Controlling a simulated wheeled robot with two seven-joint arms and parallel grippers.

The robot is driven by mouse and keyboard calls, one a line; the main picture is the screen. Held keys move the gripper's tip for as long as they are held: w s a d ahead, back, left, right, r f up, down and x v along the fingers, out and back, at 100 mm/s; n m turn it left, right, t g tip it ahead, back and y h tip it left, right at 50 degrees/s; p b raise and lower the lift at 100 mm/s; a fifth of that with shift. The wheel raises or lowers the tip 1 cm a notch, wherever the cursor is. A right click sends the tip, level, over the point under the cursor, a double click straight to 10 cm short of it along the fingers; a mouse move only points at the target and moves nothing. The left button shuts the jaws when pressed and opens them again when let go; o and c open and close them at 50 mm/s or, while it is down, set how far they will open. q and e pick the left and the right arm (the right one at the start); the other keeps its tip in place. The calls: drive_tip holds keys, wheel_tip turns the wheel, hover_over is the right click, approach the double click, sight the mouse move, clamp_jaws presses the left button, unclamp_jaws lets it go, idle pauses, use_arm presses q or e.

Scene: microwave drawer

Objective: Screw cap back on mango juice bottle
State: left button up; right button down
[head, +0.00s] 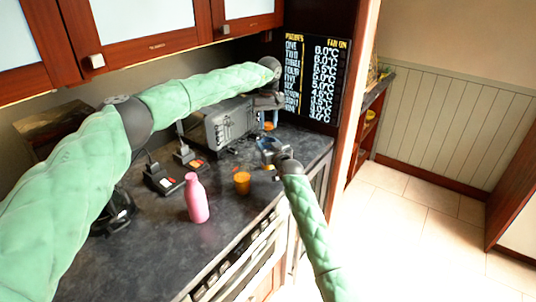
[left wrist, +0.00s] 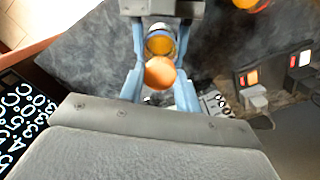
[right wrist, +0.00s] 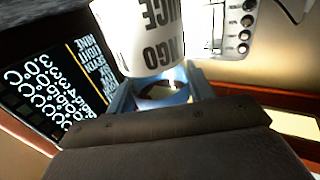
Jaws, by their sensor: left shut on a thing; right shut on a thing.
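My left gripper (head: 269,118) is shut on the orange cap (left wrist: 160,73), between its blue fingers. The cap also shows in the head view (head: 268,126). My right gripper (head: 266,148) is lower and shut on the mango juice bottle. The bottle's white body with dark lettering (right wrist: 150,35) fills the top of the right wrist view. In the left wrist view the bottle's round open mouth (left wrist: 160,42) shows amber inside, just beyond the cap. The cap and mouth appear separate, but the exact gap is unclear. In the head view the bottle is mostly hidden by my right gripper.
A pink bottle (head: 196,198) and an orange cup (head: 241,183) stand on the dark counter (head: 165,240). A black menu board (head: 318,80) stands at the counter's far end.

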use_arm(q)
drive_tip(key=o, duration=1.1)
drive_tip(key=shift+c, duration=0.2)
drive_tip(key=shift+r, duration=2.25)
drive_tip(key=shift+c, duration=0.4)
